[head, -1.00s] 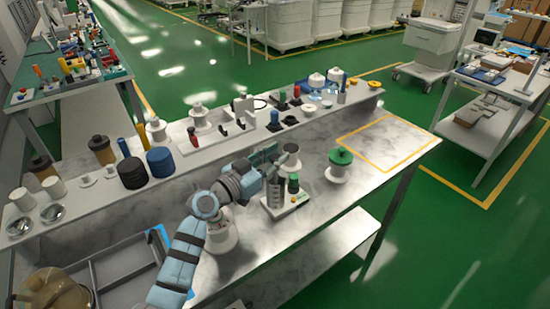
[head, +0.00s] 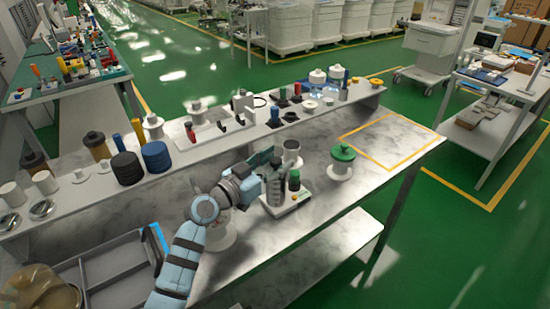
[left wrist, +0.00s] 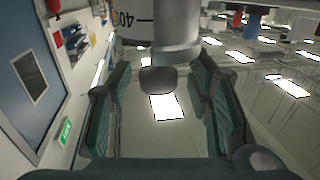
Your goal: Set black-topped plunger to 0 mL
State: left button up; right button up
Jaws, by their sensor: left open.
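A white stand (head: 286,203) on the marble bench holds a grey cylinder (head: 275,188) and a dark, green-toned cylinder (head: 294,181) side by side. My left gripper (head: 270,160) is just behind and above the grey cylinder, with its teal fingers apart. In the left wrist view, a dark rounded plunger top (left wrist: 157,80) sits between the two open fingers, with a gap on both sides. Next to it is a clear graduated barrel (left wrist: 150,25) with an upside-down 40 mark. The plunger's exact height setting is not readable. My right gripper is not in view.
A green-topped white spool (head: 342,162) stands right of the stand, and a grey cup (head: 291,152) stands behind it. The raised shelf (head: 200,150) carries several jars and bottles. A yellow-outlined bench area (head: 390,140) at the right is clear. A grey tray (head: 115,262) is at front left.

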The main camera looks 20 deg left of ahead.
aim_at(275, 160)
pick_arm(q)
notch_tip(275, 160, up, 10)
jog(key=shift+f, duration=0.15)
